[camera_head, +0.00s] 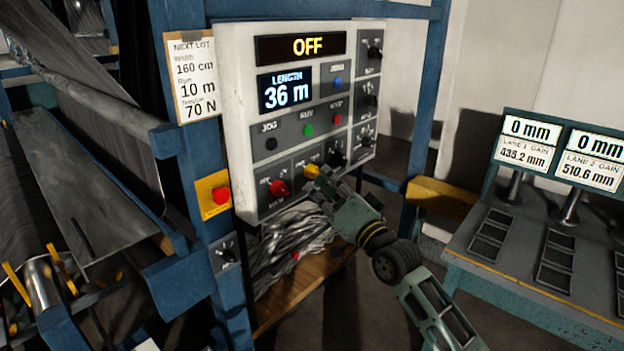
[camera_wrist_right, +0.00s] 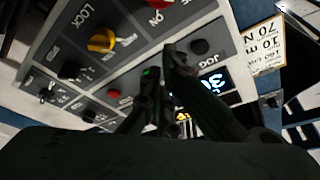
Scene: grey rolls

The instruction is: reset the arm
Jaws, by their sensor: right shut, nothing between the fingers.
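My right gripper (camera_head: 322,184) is shut and empty in front of the lower part of the white control panel (camera_head: 234,90). Its tips are close to the yellow knob (camera_head: 312,171) in the head view; whether they touch it cannot be told there. In the wrist view the fingers (camera_wrist_right: 163,82) stand in front of the panel's buttons, and the yellow knob (camera_wrist_right: 102,41) shows apart from them at the upper left. A red knob (camera_head: 279,188) sits to the left of the yellow one. The panel displays read OFF and LENGTH 36 m. My left gripper is not in view.
A blue post (camera_head: 205,150) carries a note (camera_head: 194,78) and a red button on a yellow plate (camera_head: 213,195). Dark rolls of sheet (camera_head: 85,150) lie at the left. A gauge bench (camera_head: 540,285) with 0 mm displays stands at the right. Floor shows between panel and bench.

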